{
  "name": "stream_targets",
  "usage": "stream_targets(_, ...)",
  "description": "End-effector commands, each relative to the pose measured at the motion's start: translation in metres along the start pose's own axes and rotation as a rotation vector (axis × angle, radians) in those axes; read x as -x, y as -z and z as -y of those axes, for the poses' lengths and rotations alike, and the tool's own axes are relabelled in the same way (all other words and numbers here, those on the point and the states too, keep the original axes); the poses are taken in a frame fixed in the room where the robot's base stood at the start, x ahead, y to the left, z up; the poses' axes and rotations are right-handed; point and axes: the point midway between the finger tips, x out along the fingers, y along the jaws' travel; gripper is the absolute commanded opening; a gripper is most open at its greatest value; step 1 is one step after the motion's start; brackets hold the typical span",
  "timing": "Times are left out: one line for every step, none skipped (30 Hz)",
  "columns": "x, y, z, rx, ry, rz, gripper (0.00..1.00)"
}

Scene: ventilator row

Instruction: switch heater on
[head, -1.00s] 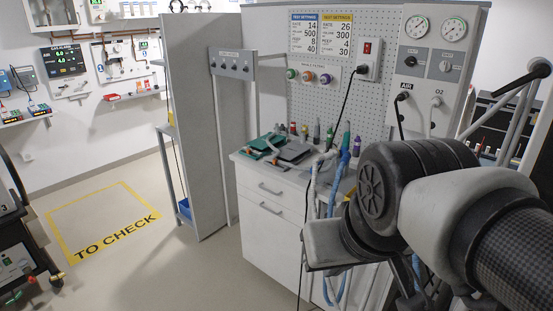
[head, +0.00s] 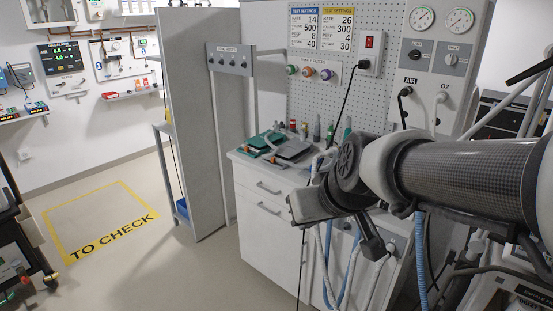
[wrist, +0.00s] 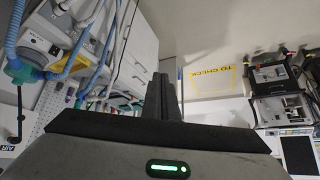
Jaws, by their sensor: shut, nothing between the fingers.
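My gripper (wrist: 162,98) is shut and empty; its dark fingers stand together at the middle of the wrist view. A pale grey unit with a round dial and a yellow strip (wrist: 45,45) is at the upper left of the wrist view, with blue hoses beside it. I cannot tell whether it is the heater, and no heater switch can be made out. The fingers are apart from this unit. In the head view my arm reaches in from the right, in front of the white drawer cabinet (head: 262,210), and hides part of the area behind it.
A pegboard with a red switch socket (head: 369,42) and gas panel (head: 432,65) stands behind the cabinet. Blue hoses (head: 420,260) hang near my arm. A grey partition (head: 193,120) stands left of the cabinet. The floor marked "TO CHECK" (head: 100,220) is clear.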

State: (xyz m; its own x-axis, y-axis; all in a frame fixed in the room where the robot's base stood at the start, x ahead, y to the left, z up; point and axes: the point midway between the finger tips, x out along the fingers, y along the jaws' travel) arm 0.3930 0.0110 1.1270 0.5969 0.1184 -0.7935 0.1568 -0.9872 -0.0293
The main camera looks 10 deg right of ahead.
Motion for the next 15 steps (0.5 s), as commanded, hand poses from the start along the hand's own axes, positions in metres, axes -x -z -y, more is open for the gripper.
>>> stream_targets(-0.045, 0.002, -0.010, 0.022, -0.012, -0.017, 0.00)
stream_targets(-0.064, 0.009, -0.018, 0.038, -0.030, -0.038, 0.00)
stream_targets(-0.090, 0.015, -0.031, 0.061, -0.063, -0.062, 0.00)
stream_targets(-0.108, 0.018, -0.041, 0.081, -0.095, -0.078, 0.00)
stream_targets(-0.127, 0.021, -0.053, 0.103, -0.132, -0.090, 0.00)
stream_targets(-0.151, 0.021, -0.069, 0.137, -0.188, -0.102, 0.00)
stream_targets(-0.168, 0.021, -0.083, 0.166, -0.237, -0.108, 0.00)
stream_targets(-0.185, 0.019, -0.097, 0.197, -0.289, -0.109, 0.00)
stream_targets(-0.205, 0.017, -0.116, 0.246, -0.363, -0.108, 0.00)
stream_targets(-0.219, 0.013, -0.132, 0.285, -0.423, -0.102, 0.00)
stream_targets(-0.231, 0.009, -0.147, 0.328, -0.486, -0.094, 0.00)
stream_targets(-0.245, 0.004, -0.166, 0.388, -0.572, -0.079, 0.00)
stream_targets(-0.253, 0.000, -0.180, 0.437, -0.635, -0.065, 0.00)
stream_targets(-0.260, -0.004, -0.193, 0.484, -0.699, -0.051, 0.00)
stream_targets(-0.266, -0.008, -0.209, 0.549, -0.779, -0.028, 0.00)
